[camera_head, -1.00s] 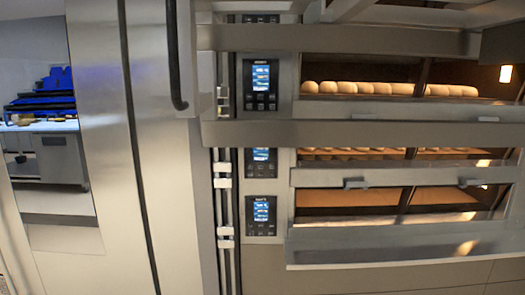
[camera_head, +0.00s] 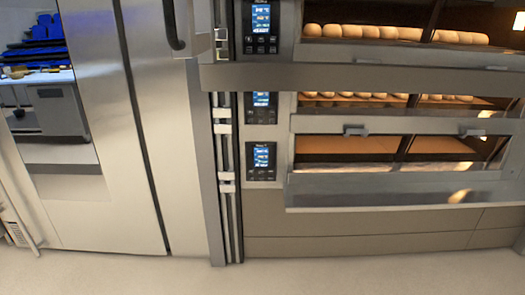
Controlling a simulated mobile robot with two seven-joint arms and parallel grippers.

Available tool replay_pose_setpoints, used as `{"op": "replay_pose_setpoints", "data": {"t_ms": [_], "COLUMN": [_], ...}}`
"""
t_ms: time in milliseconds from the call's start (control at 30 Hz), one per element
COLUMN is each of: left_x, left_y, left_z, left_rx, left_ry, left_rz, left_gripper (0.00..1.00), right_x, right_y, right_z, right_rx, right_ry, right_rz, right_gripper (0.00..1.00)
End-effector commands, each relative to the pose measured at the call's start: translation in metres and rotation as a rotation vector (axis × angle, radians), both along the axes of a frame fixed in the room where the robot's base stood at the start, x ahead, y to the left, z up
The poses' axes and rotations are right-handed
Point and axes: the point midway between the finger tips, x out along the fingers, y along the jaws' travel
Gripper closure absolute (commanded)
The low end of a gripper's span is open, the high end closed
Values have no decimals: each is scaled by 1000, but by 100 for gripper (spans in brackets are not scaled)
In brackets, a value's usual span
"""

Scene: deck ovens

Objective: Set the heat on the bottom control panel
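The bottom control panel (camera_head: 262,162) is a small black panel with a lit blue screen and dark buttons below it. It sits on the oven's front, left of the lowest oven deck (camera_head: 345,150). A middle panel (camera_head: 262,103) is above it, partly covered by a horizontal steel bar. The top panel (camera_head: 261,28) is higher up, with a lit blue screen and a row of buttons. Neither of my grippers shows in the head view.
A steel bar (camera_head: 370,77) crosses in front of the decks. Bread loaves (camera_head: 390,33) lie in the upper deck. A tall steel cabinet (camera_head: 160,140) stands left of the ovens. Open floor (camera_head: 330,275) lies in front. A table (camera_head: 45,105) with blue crates is at far left.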

Motion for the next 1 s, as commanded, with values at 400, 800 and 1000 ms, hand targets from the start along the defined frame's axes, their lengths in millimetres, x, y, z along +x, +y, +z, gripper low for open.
{"op": "replay_pose_setpoints", "data": {"t_ms": [400,800,1000], "left_x": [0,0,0], "left_y": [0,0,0], "left_z": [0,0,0], "left_rx": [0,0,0], "left_ry": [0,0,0], "left_rz": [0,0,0], "left_gripper": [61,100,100], "right_x": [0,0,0], "right_y": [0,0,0], "right_z": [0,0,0], "right_rx": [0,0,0], "right_ry": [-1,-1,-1], "right_rz": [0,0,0], "right_gripper": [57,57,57]}}
